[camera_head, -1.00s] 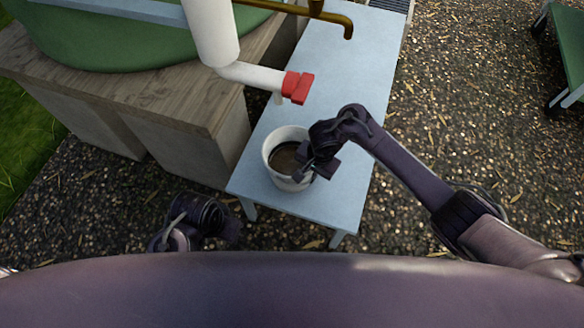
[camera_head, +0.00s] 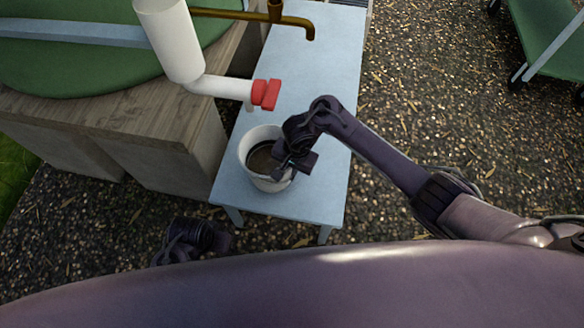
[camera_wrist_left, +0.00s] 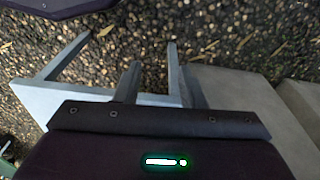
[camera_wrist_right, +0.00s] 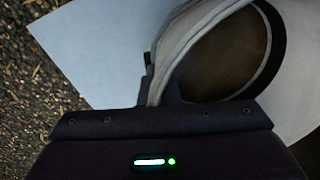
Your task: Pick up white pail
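The white pail (camera_head: 246,151) stands upright on the pale blue table (camera_head: 318,68), near its front end, with dark brown contents inside. My right gripper (camera_head: 285,170) is at the pail's right front rim. In the right wrist view the fingers (camera_wrist_right: 160,88) are close together, pinching the pail's wall (camera_wrist_right: 187,38); part of the grip is hidden. The pail appears to rest on the table; its base is partly hidden. My left gripper (camera_wrist_left: 161,82) is empty, with its fingers apart, beside the table. In the head view the left arm hangs low at the lower left.
A white pipe with a red valve (camera_head: 265,95) hangs just behind the pail. A brown tap (camera_head: 295,21) reaches over the table further back. A wooden stand (camera_head: 130,115) with a green tank is at left. A green cart (camera_head: 550,45) stands far right. Gravel lies between.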

